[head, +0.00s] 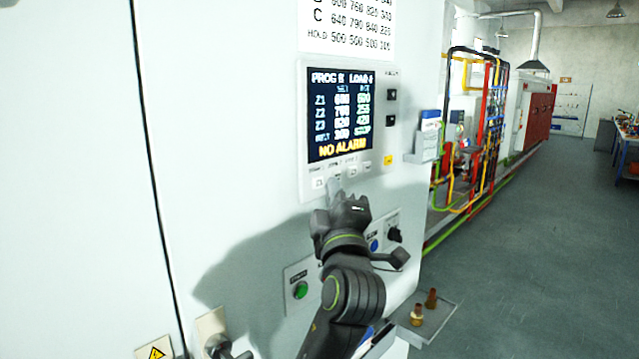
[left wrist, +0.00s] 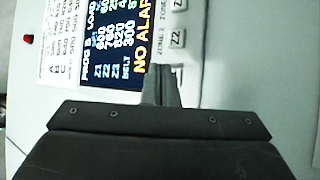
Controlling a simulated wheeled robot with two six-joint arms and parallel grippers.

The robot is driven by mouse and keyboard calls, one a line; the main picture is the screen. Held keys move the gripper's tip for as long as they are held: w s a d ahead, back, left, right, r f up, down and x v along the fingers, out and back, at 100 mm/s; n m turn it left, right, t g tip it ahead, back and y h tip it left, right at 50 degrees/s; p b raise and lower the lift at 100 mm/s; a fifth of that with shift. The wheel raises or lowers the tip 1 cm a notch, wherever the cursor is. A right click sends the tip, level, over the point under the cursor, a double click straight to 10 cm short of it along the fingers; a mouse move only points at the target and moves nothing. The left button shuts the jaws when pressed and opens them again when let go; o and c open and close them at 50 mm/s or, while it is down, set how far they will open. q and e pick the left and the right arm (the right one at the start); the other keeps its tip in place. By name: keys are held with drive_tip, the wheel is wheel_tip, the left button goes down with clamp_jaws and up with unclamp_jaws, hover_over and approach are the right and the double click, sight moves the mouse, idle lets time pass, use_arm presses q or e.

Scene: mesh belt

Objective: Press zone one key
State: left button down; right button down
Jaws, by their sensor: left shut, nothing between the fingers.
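The control panel (head: 301,120) on the pale cabinet has a lit screen (head: 340,112) reading "NO ALARM", with a row of small pale keys below it. The leftmost key (head: 319,183), apparently zone one by its place in the row, shows just left of my left gripper (head: 334,187). That gripper is shut and empty, fingers pointing at the key row. In the left wrist view its fingertips (left wrist: 161,71) are below the Z2 key (left wrist: 177,38) and cover the spot beside it, so no Z1 key shows there. I cannot tell whether the tips touch the panel. My right gripper is not in view.
A green button (head: 300,290) and a blue button (head: 375,245) sit lower on the cabinet, near my left arm. A yellow key (head: 388,160) is at the panel's right. A small shelf (head: 440,312) holds brass fittings. Open floor lies to the right.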

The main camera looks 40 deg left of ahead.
use_arm(q)
drive_tip(key=shift+a, duration=0.15)
drive_tip(key=shift+a, duration=0.3)
drive_tip(key=shift+a, duration=0.25)
idle(0.5)
drive_tip(key=shift+w+d+r, duration=0.2)
drive_tip(key=shift+d, duration=0.1)
idle(0.8)
